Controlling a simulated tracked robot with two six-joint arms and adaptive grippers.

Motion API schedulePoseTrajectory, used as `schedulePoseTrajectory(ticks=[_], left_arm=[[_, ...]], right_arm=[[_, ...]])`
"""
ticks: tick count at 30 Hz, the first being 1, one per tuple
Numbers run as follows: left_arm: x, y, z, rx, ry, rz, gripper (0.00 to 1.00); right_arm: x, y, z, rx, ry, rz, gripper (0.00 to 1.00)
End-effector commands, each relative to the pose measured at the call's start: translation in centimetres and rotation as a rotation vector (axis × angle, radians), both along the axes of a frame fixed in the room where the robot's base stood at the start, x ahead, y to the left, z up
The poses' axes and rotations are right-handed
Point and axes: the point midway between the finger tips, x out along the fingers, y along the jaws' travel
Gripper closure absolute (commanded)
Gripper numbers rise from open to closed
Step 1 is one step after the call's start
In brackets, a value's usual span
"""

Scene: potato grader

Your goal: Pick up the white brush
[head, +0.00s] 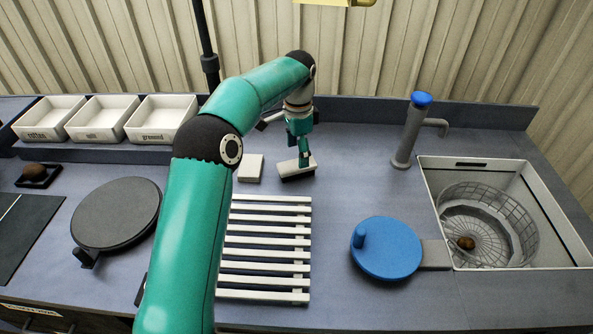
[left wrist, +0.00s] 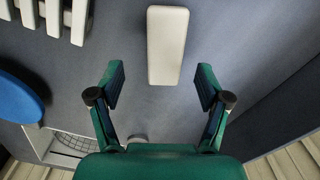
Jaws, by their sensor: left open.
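The white brush (head: 296,169), a white block with a dark underside, lies on the grey worktop just behind the slatted rack. My left gripper (head: 303,157) points down over it; one finger overlaps the brush in the head view. In the left wrist view the brush (left wrist: 167,45) shows as a long white block, its near end reaching between the spread, empty fingers (left wrist: 160,88). The fingers look apart from its sides. I cannot tell the height gap. My right gripper is out of view.
A pale block (head: 250,168) lies left of the brush. The white slatted rack (head: 265,250) is in front. A blue lid (head: 385,248), tap (head: 408,135) and sink with wire basket (head: 490,222) are at right; white trays (head: 160,119) stand at back left.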

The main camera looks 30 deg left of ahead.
Motion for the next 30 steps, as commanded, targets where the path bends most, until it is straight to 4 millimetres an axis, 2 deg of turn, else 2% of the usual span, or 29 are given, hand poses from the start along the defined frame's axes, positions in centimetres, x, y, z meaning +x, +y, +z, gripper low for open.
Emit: schedulePoseTrajectory(ticks=[8, 17, 25, 30], left_arm=[[0.1, 0.2, -1.8, 0.0, 0.001, 0.0, 0.23], [0.5, 0.5, -5.6, -0.001, 0.001, -0.002, 0.23], [0.5, 0.5, -6.1, -0.001, -0.001, -0.002, 0.23], [0.5, 0.5, -6.0, -0.001, -0.001, -0.001, 0.5]], right_arm=[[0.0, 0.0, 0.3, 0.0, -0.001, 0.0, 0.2], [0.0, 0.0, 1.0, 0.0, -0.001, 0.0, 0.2], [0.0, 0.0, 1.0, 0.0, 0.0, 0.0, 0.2], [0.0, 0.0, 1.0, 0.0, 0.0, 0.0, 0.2]])
